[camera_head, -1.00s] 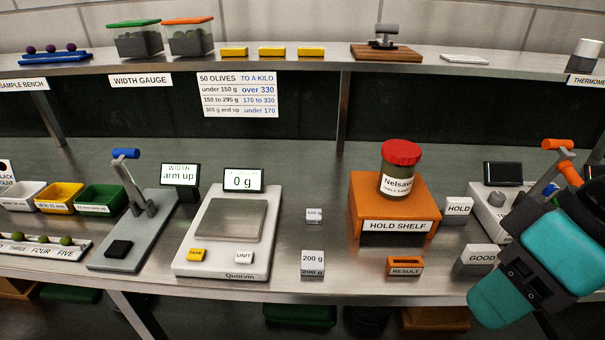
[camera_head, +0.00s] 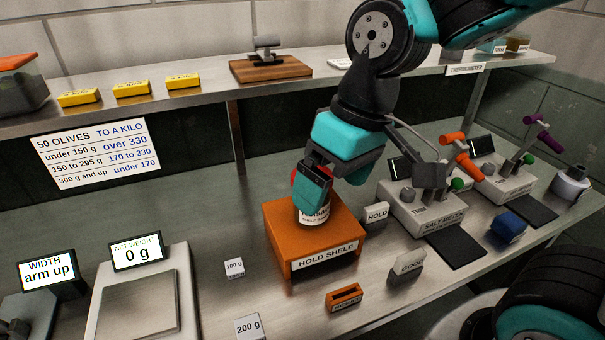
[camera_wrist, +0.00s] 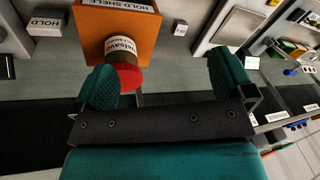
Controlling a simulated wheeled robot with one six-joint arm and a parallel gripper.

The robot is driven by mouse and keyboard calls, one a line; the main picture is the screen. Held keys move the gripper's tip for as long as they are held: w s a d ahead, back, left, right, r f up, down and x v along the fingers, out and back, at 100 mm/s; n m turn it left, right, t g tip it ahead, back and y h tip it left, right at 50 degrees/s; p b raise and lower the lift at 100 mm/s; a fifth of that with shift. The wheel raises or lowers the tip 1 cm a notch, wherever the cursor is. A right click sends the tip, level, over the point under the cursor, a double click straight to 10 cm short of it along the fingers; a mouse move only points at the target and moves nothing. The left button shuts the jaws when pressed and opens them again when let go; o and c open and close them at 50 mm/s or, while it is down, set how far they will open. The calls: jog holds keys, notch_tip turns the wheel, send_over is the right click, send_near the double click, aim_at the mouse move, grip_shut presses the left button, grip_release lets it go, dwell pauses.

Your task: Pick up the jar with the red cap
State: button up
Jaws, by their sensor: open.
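The jar with the red cap stands upright on the orange hold shelf. In the head view its white label (camera_head: 316,217) shows below my gripper (camera_head: 334,184), whose near finger hides most of the cap and body. In the wrist view the jar's red cap (camera_wrist: 128,78) lies close beside the left finger, with a wide gap to the right finger. My gripper (camera_wrist: 165,82) is open and holds nothing. I cannot tell whether the left finger touches the jar or how deep the jar sits between the fingers.
The orange hold shelf (camera_head: 283,236) carries the jar. A HOLD block (camera_head: 376,216), a GOOD block (camera_head: 408,264) and a salt meter (camera_head: 423,212) stand to its right. An orange RESULT holder (camera_head: 344,298) and weights (camera_head: 234,268) are nearby. The raised back shelf (camera_head: 210,92) runs behind.

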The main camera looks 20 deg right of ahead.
jog(key=w+d+r+m+h+p, duration=0.25)
jog(key=w+r+p, duration=0.3)
jog(key=w, duration=0.55)
jog(key=shift+m+t, duration=0.25)
jog(key=shift+t, duration=0.05)
jog(key=f, duration=0.3)
jog(key=w+f+p, duration=0.1)
jog(key=f, duration=0.6)
jog(key=shift+w+f, duration=0.15)
jog(key=shift+f, duration=0.15)
jog(key=shift+w+f+p, duration=0.1)
jog(key=shift+f+p, duration=1.2)
jog(key=shift+f, duration=1.85)
jog(key=c, duration=1)
jog(key=shift+r, duration=0.2)
